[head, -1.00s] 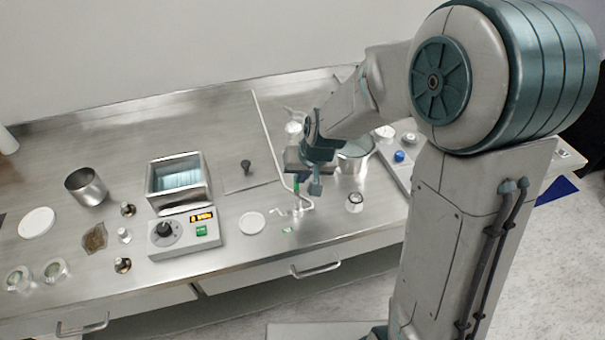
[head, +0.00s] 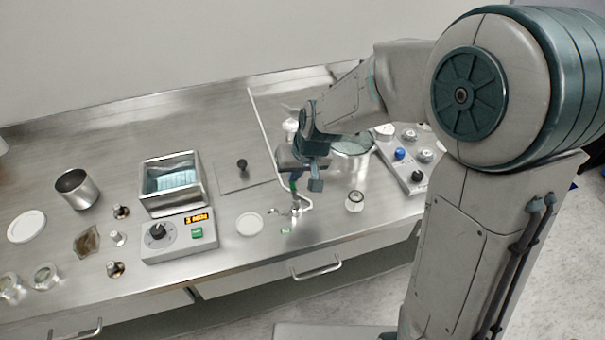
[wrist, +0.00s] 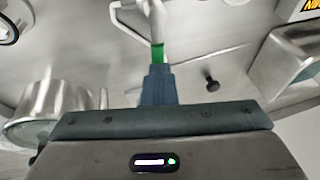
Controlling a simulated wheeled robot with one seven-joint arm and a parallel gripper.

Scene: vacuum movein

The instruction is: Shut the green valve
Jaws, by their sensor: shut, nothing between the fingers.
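The green valve part (wrist: 158,54) shows in the wrist view as a green band on a pale pipe, just beyond my gripper's fingertips. In the head view the green part (head: 293,183) stands by the bent pipe on the bench, partly covered by my gripper. My gripper (wrist: 157,85) is shut and empty, pointing at the green part. In the head view my gripper (head: 316,184) is low over the bench beside the valve. Whether the fingertips touch the valve cannot be told.
A large metal pot (head: 352,150) stands close behind and right of my gripper. A small jar (head: 354,201) is at its right. A water bath (head: 171,182) with a control box (head: 180,236) stands to the left. A knob panel (head: 405,155) is at right. A white disc (head: 249,223) lies in front.

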